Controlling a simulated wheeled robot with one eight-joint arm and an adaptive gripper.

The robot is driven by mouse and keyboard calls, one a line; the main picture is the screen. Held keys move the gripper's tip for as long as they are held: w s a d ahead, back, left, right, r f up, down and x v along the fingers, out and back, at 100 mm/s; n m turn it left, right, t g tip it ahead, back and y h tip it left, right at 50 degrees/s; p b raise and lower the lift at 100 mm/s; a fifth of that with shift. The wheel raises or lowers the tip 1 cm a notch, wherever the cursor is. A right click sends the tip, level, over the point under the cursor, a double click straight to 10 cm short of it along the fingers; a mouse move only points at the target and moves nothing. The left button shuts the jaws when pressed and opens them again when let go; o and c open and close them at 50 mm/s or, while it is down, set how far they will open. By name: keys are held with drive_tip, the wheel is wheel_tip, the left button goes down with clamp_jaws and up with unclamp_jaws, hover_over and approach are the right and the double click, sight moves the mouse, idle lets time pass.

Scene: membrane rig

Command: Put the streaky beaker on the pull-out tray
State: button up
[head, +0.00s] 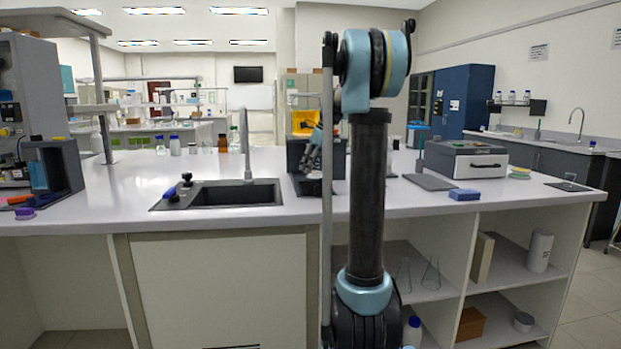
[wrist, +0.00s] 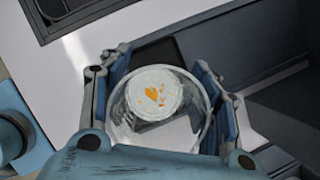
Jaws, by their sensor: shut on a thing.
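The streaky beaker (wrist: 153,98) is clear glass with orange marks on a pale patch, seen from above in the wrist view. My gripper (wrist: 160,108) is shut on it, with a blue-padded finger on each side. In the head view my gripper (head: 312,160) is at the front of a dark box-like rig, partly behind my arm; I cannot make out the beaker there. A dark flat plate (wrist: 158,52), which looks like the pull-out tray, shows beyond and partly beneath the beaker. I cannot tell whether the beaker touches it.
The rig's dark grey body (wrist: 272,55) stands close on the right in the wrist view. A sink (head: 236,194) with a tall tap lies left of the rig. A grey box device (head: 466,160) and a blue sponge (head: 464,194) are to the right. Bottles stand behind the sink.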

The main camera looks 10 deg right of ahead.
sight(311, 174)
drive_tip(key=shift+d+f, duration=0.1)
drive_tip(key=shift+f, duration=1.95)
drive_tip(key=o, duration=1.1)
drive_tip(key=shift+o, duration=0.2)
